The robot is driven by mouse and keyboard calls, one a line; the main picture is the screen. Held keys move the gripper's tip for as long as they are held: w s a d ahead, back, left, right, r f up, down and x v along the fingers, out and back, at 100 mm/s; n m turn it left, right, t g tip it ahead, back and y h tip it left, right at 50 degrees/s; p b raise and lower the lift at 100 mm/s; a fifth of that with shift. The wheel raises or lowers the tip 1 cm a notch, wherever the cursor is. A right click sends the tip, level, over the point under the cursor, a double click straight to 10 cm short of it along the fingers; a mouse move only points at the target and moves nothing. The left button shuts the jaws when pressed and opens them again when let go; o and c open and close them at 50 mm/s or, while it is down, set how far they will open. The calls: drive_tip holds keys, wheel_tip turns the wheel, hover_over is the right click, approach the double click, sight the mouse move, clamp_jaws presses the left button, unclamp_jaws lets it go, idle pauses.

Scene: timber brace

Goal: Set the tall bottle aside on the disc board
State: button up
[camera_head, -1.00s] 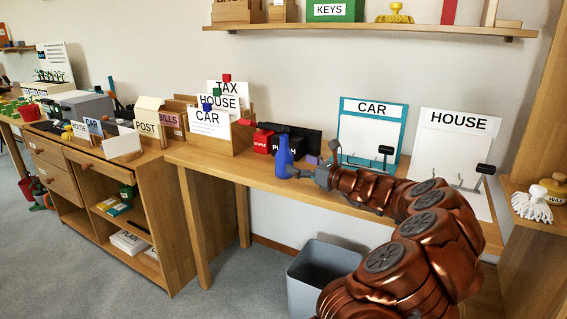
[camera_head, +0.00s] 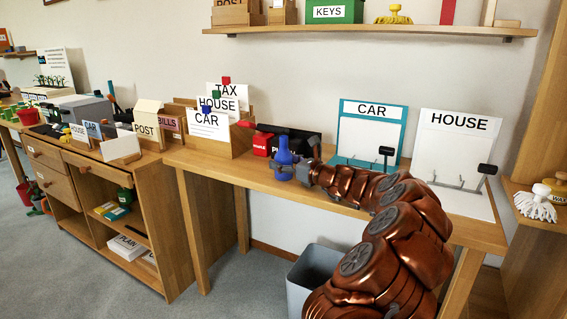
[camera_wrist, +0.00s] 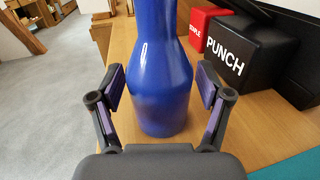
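The tall blue bottle (camera_head: 284,155) stands upright on the wooden desk, in front of the black box; it fills the middle of the wrist view (camera_wrist: 162,75), where its top is cut off. My gripper (camera_head: 286,172) is at the bottle's lower body. In the wrist view my gripper's (camera_wrist: 162,88) two purple-padded fingers stand on either side of the bottle, with a small gap showing at each side. It is open and not closed on the bottle. I cannot make out a disc board in either view.
A red box (camera_head: 262,143) and a black PUNCH box (camera_head: 295,140) stand close behind the bottle. The CAR board (camera_head: 368,133) and HOUSE board (camera_head: 455,150) stand to the right. A letter holder (camera_head: 243,138) is on the left. A grey bin (camera_head: 312,275) is below.

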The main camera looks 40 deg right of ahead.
drive_tip(key=c, duration=1.2)
drive_tip(key=shift+o, duration=0.2)
drive_tip(key=shift+r, duration=0.1)
